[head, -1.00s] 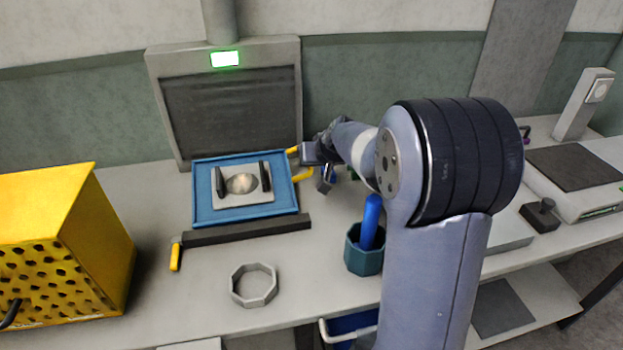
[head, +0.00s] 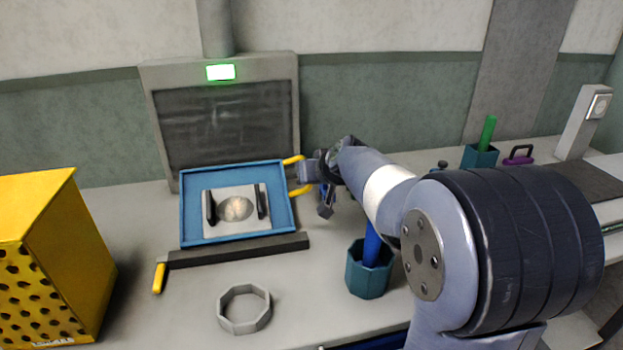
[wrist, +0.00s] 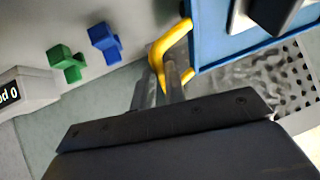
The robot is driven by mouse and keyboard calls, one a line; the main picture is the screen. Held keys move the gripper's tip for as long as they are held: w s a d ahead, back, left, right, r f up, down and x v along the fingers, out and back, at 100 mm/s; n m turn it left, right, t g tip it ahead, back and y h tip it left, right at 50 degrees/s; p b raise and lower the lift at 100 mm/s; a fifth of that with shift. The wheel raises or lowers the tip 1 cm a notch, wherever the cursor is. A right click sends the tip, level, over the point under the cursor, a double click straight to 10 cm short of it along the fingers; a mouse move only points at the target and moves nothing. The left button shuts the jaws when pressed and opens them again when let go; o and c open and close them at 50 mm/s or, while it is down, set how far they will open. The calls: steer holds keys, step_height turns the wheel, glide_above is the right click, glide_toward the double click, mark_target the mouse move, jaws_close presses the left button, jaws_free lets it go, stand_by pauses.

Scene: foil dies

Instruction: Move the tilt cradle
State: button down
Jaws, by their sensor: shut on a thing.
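The tilt cradle looks to be the blue square tray (head: 187,220) with a yellow handle (head: 300,190) on its right side. A pale plate (head: 222,229) with a round disc (head: 236,208) between two dark upright blocks sits in it. My gripper (head: 306,172) is at the right side of the tray, shut on the yellow handle. The wrist view shows my fingers (wrist: 163,80) around the handle (wrist: 170,38), beside the blue tray edge (wrist: 215,45). The fingers hide part of the handle.
A grey panel with a green light (head: 220,72) stands behind the tray. A dark bar (head: 238,250) with a yellow lever (head: 159,278) lies in front. A yellow perforated box (head: 45,250), a grey ring (head: 244,308) and a teal holder (head: 368,272) stand around it.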

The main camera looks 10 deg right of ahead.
steer(key=shift+r, duration=0.25)
steer(key=c, duration=1.6)
jaws_free()
steer(key=shift+s, duration=0.15)
steer(key=shift+c, duration=0.2)
steer(key=shift+o, duration=0.9)
steer(key=shift+f, duration=0.1)
steer(key=v, duration=1)
steer(key=shift+s+r, duration=0.2)
steer(key=shift+s, duration=0.1)
steer(key=shift+d, duration=0.1)
